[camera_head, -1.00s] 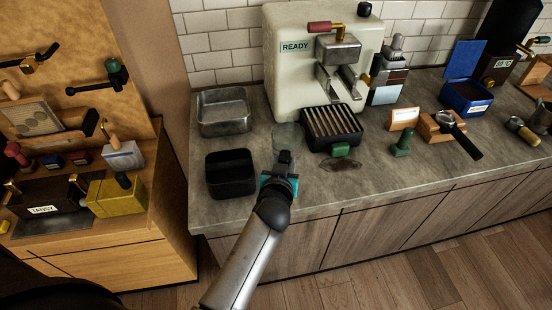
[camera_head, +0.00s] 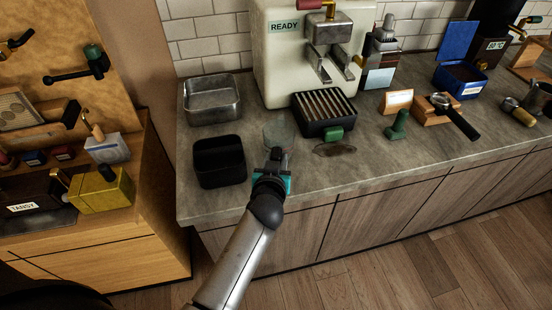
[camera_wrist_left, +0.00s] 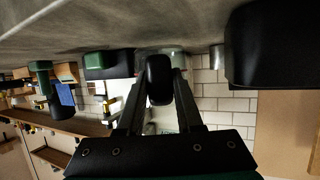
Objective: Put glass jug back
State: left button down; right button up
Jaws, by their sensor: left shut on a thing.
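A clear glass jug (camera_head: 279,131) shows faintly over the grey counter, between the black bin and the slatted drip tray. It is see-through, so I cannot tell whether it touches the counter. My left gripper (camera_head: 275,161) is at the jug's front side, shut on its dark handle. In the left wrist view, the fingers (camera_wrist_left: 157,98) close around a black rounded handle (camera_wrist_left: 158,76), with a pale greenish part of the jug (camera_wrist_left: 173,52) behind it. My right gripper is out of view.
The black bin (camera_head: 220,176) stands left of the gripper, with a metal pan (camera_head: 212,115) behind it. The drip tray (camera_head: 325,128) and espresso machine (camera_head: 283,75) stand right and behind. A green-handled tool (camera_head: 398,124) stands farther right. The counter's front strip (camera_head: 345,170) is mostly clear.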

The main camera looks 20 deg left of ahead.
pick_arm(q)
jog(key=shift+f+b, duration=0.35)
jog(key=shift+f, duration=0.25)
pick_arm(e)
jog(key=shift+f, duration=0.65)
pick_arm(q)
jog(key=shift+f+b, duration=0.35)
jog(key=shift+f, duration=0.05)
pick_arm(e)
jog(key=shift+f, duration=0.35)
pick_arm(q)
jog(key=shift+c, duration=2.4)
grip_release()
